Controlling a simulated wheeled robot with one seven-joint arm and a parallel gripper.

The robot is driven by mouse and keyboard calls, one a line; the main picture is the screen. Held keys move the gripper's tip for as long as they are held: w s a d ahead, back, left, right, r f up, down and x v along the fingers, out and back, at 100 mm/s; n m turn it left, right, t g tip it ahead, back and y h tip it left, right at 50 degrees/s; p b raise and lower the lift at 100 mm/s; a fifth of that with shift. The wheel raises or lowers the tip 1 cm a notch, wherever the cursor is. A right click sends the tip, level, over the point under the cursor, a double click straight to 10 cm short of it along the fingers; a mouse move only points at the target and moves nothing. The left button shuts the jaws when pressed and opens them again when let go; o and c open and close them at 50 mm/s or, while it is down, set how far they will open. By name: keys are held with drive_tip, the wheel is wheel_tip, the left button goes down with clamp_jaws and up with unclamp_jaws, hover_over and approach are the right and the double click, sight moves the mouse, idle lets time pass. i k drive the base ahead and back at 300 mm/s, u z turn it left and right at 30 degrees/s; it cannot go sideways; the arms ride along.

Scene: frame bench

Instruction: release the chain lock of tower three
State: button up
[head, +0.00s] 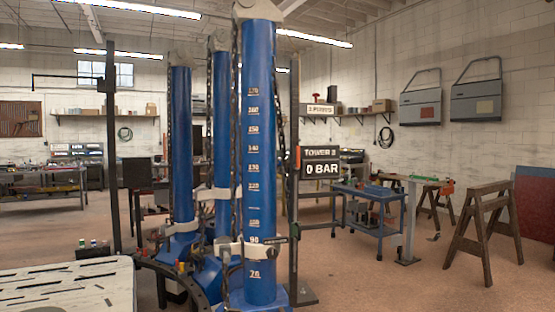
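Three blue towers show in the head view. The nearest tower (260,170) stands upright, with a printed height scale up its face. A sign (321,161) beside it reads "TOWER" with a digit too small to read surely, and "0 BAR". A dark chain (279,95) hangs down its right side. A pale collar (229,246) wraps its lower part, with a small dark fitting (276,240) on its right; I cannot tell whether this is the chain lock. Two more towers, one at the left (181,140) and one between (220,120), stand behind. My gripper is not in view.
A slotted pale platform (70,285) lies at the lower left. A blue cart (368,215) and a wooden sawhorse (480,230) stand at the right. A dark upright post (293,200) stands close beside the nearest tower. Open floor (400,285) lies at the lower right.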

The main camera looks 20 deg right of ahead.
sight(297, 166)
drive_tip(key=z, duration=0.35)
drive_tip(key=i, duration=0.4)
drive_tip(key=z, duration=0.9)
drive_tip(key=i, duration=1.85)
drive_tip(key=u, duration=1.05)
drive_tip(key=i, duration=0.5)
drive_tip(key=u, duration=0.4)
